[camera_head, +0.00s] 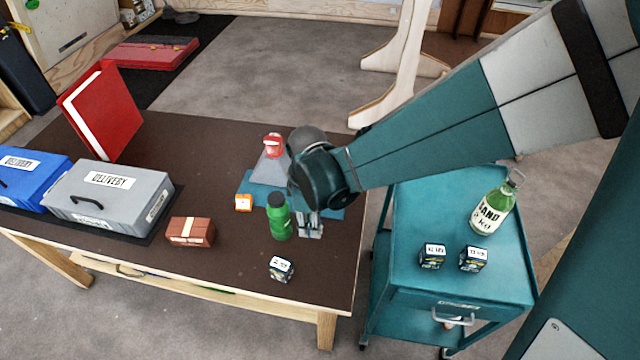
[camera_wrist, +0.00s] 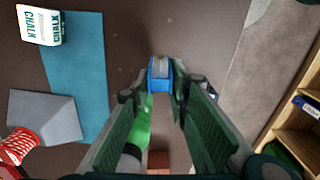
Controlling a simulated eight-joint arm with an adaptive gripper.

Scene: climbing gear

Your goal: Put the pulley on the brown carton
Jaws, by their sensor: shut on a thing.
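The brown carton (camera_head: 190,232) sits on the dark table, left of my gripper (camera_head: 311,232) in the head view. A brown patch at the bottom edge of the wrist view (camera_wrist: 158,161) looks like it. My gripper (camera_wrist: 162,85) is shut on a small blue and grey piece, which I take for the pulley (camera_wrist: 160,70), at its fingertips. In the head view my gripper points down, right beside the green bottle, and the pulley cannot be made out there. I cannot tell whether it touches the table.
The green bottle (camera_head: 279,217) stands between my gripper and the carton. A small orange box (camera_head: 243,203), a dark box (camera_head: 281,268) and a grey pyramid (camera_head: 268,172) on a blue mat are near. A grey case (camera_head: 112,195) is left. A teal cart (camera_head: 405,205) stands right.

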